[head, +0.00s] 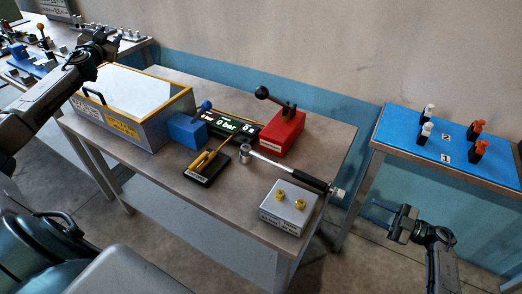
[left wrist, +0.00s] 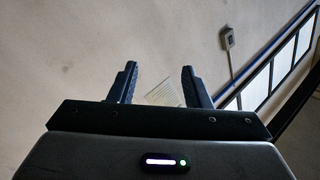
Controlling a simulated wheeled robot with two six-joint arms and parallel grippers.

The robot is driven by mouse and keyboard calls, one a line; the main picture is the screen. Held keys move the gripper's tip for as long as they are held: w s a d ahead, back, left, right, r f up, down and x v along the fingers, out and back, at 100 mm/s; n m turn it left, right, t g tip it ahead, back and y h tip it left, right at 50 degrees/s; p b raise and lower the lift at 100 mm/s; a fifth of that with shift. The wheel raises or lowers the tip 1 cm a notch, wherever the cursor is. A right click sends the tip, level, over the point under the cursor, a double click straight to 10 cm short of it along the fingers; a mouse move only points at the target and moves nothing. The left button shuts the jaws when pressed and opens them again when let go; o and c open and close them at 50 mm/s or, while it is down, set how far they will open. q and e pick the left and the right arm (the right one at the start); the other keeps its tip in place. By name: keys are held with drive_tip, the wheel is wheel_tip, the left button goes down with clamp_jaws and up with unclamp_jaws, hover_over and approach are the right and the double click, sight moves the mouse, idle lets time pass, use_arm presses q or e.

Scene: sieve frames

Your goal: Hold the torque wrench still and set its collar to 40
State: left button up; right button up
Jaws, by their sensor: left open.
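The torque wrench (head: 285,165) lies across the right part of the table, with its silver head (head: 245,153) toward the middle. Its black grip (head: 310,180) and silver collar end (head: 337,192) reach the table's right edge. The collar's scale is too small to read. My left gripper (head: 108,40) is raised above the far left, well away from the wrench. It is open and empty in the left wrist view (left wrist: 158,72). My right gripper (head: 378,214) is beyond the table's right edge, to the right of and below the collar, apart from it. Its fingers are spread and empty.
A lidded case (head: 150,112) fills the left. A blue-topped table (head: 400,150) stands right.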

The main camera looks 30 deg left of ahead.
use_arm(q)
drive_tip(key=w+d+r+m+t+h, duration=0.2)
drive_tip(key=d+r+h, duration=0.15)
drive_tip(key=d, duration=0.35)
drive_tip(key=w+d+r+m+t+h, duration=0.2)
drive_tip(key=w+d+r+h, duration=0.15)
drive_tip(key=d, duration=0.35)
drive_tip(key=n+g+y, duration=0.5)
drive_tip(key=n+g, duration=0.9)
drive_tip(key=n, duration=0.5)
hover_over(280, 164)
drive_tip(key=a, duration=0.7)
drive_tip(key=f, duration=3)
drive_tip(key=shift+s+a+f, duration=0.15)
drive_tip(key=shift+s+f, duration=0.05)
drive_tip(key=s+d+f+n+g+h, duration=0.1)
drive_tip(key=s+d+n+g+h, duration=0.2)
drive_tip(key=d, duration=0.8)
drive_tip(key=shift+g, duration=0.4)
drive_tip(key=x, duration=0.7)
drive_tip(key=w+x, duration=0.1)
drive_tip(key=x, duration=0.3)
drive_tip(key=shift+r, duration=0.1)
